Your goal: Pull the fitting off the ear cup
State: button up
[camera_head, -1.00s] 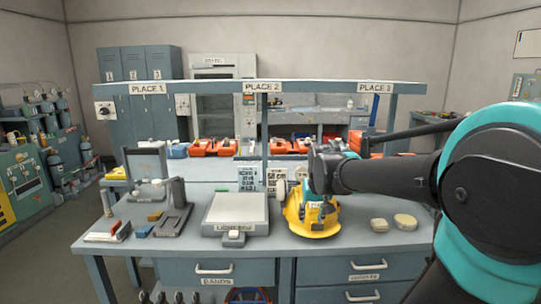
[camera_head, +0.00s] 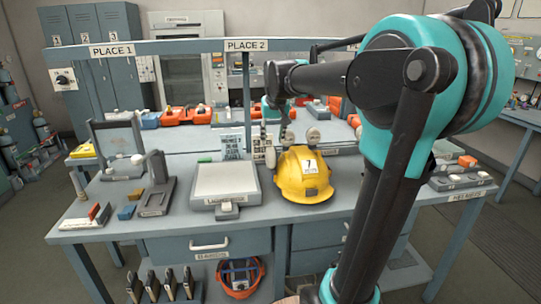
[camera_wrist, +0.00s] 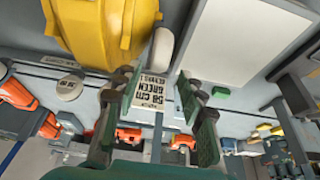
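A yellow helmet (camera_head: 305,176) marked 7 sits on the bench, right of the light box. It fills the upper left of the wrist view (camera_wrist: 95,28). A pale rounded pad, seemingly an ear cup (camera_wrist: 162,47), shows beside the helmet in the wrist view. I cannot make out a separate fitting on it. My gripper (camera_wrist: 156,88) is open and empty, its two green-tipped fingers spread below the pad in the picture, apart from it. In the head view my gripper (camera_head: 273,128) is small and partly hidden, behind and left of the helmet.
A light box (camera_head: 226,181) stands left of the helmet, with a small green block (camera_wrist: 222,92) near it. A printed card (camera_wrist: 152,92) shows between my fingers. A grey stand (camera_head: 155,190) is farther left. Orange bins (camera_head: 185,117) line the back.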

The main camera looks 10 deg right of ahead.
aim_at(271, 148)
jog(key=x, duration=1)
jog(key=shift+w+f, duration=0.2)
jog(key=shift+f, duration=0.15)
jog(key=shift+c, duration=0.4)
jog(key=c, duration=0.7)
jog(key=shift+r, duration=0.1)
jog(key=shift+c, duration=0.2)
jog(key=shift+r, duration=2.45)
jog(key=shift+c, duration=0.2)
